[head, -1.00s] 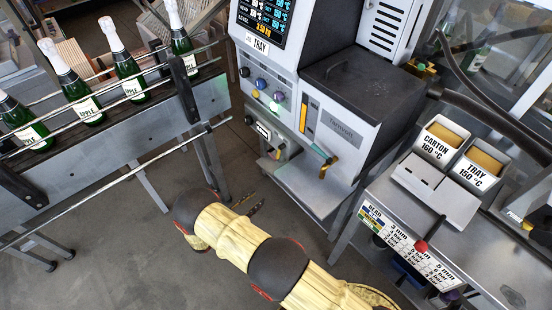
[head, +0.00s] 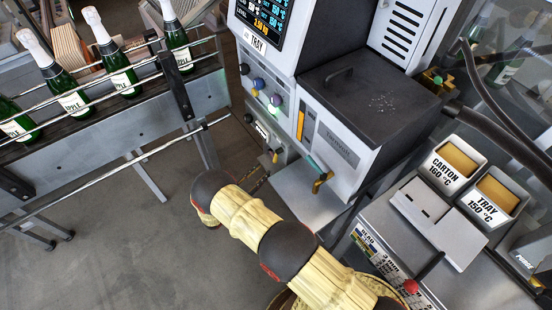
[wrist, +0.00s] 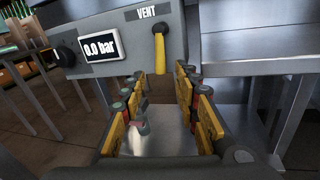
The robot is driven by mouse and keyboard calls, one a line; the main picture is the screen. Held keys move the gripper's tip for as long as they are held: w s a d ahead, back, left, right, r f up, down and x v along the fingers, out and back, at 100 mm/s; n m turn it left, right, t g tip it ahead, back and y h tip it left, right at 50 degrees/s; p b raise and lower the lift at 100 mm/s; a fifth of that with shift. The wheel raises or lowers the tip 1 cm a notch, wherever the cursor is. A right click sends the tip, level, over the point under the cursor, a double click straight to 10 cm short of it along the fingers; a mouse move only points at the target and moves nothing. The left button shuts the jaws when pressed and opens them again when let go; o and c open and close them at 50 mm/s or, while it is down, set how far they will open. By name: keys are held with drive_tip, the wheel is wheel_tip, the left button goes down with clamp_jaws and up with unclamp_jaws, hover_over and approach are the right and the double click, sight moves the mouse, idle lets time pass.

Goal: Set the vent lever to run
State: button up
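The vent lever (wrist: 159,54) is a yellow handle under the VENT label in the wrist view. It hangs straight down from its pivot on the grey panel. In the head view it is a small yellow piece (head: 276,156) low on the machine front. My gripper (wrist: 160,100) is open and empty, its yellow-padded fingers spread left and right. In the wrist view the lever's lower end appears between and just beyond the fingertips; I cannot tell if they touch. In the head view my gripper (head: 257,183) is dark and partly hidden by my arm.
A 0.0 bar display (wrist: 106,48) and black knob (wrist: 67,52) sit left of the lever. A second yellow-and-green handle (head: 320,177) is on the machine front. A bottle conveyor (head: 120,125) stands left; CARTON (head: 447,168) and TRAY (head: 488,198) bins stand right.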

sight(277, 156)
drive_tip(key=b+x, duration=0.1)
drive_tip(key=x, duration=0.6)
drive_tip(key=shift+w+d+b, duration=0.2)
drive_tip(key=shift+d+b, duration=0.1)
drive_tip(key=c, duration=0.3)
drive_tip(key=c, duration=0.4)
clamp_jaws()
